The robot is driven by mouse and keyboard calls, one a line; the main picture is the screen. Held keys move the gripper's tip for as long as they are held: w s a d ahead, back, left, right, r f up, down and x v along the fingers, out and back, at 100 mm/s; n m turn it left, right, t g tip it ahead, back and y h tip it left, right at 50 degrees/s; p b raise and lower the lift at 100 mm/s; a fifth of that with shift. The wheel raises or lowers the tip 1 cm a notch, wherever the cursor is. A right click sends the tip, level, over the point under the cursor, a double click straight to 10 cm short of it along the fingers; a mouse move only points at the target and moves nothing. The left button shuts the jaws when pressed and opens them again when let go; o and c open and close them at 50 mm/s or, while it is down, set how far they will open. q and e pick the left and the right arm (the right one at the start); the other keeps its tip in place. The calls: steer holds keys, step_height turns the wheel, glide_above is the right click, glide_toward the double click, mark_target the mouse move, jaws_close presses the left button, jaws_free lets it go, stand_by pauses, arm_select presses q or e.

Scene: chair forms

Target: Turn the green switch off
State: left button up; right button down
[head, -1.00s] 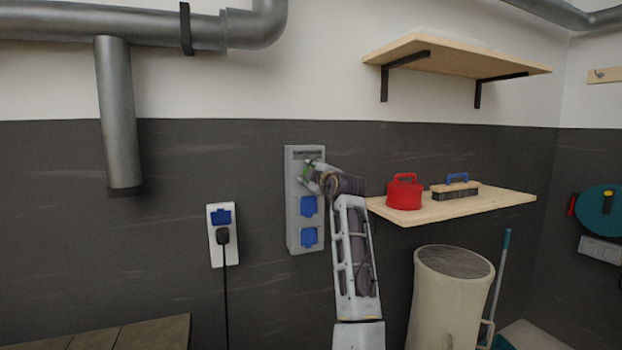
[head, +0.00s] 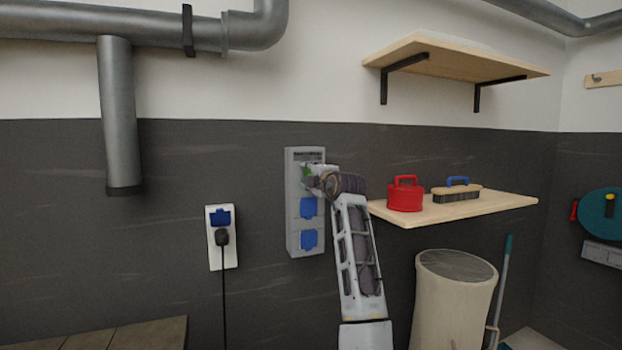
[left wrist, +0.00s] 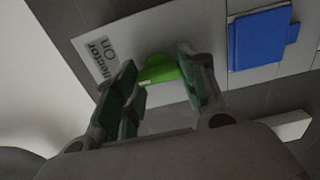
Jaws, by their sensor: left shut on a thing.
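The green switch (head: 306,171) is near the top of a grey panel (head: 291,222) on the dark wall. In the left wrist view the green switch (left wrist: 160,70) lies between my fingers, beside a label whose readable part says "On". My left gripper (head: 309,178) is at the panel, shut on the switch, and partly hides it in the head view. In the left wrist view the fingers of my left gripper (left wrist: 158,62) stand on both sides of the switch. My right gripper is not in view.
Two blue socket covers (head: 308,207) sit below the switch. A wall socket (head: 221,255) with a black plug is to the left. A wooden shelf (head: 505,204) at right holds a red container (head: 405,198) and a brush (head: 456,194). A beige bin (head: 452,305) stands below.

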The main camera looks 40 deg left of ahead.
arm_select(q)
steer(key=shift+f, duration=0.1)
stand_by(0.3)
steer(key=o, duration=1)
steer(key=shift+s, duration=0.1)
steer(key=shift+d, duration=0.1)
steer(key=v, duration=0.7)
steer(key=shift+d, duration=0.1)
steer(key=shift+s, duration=0.1)
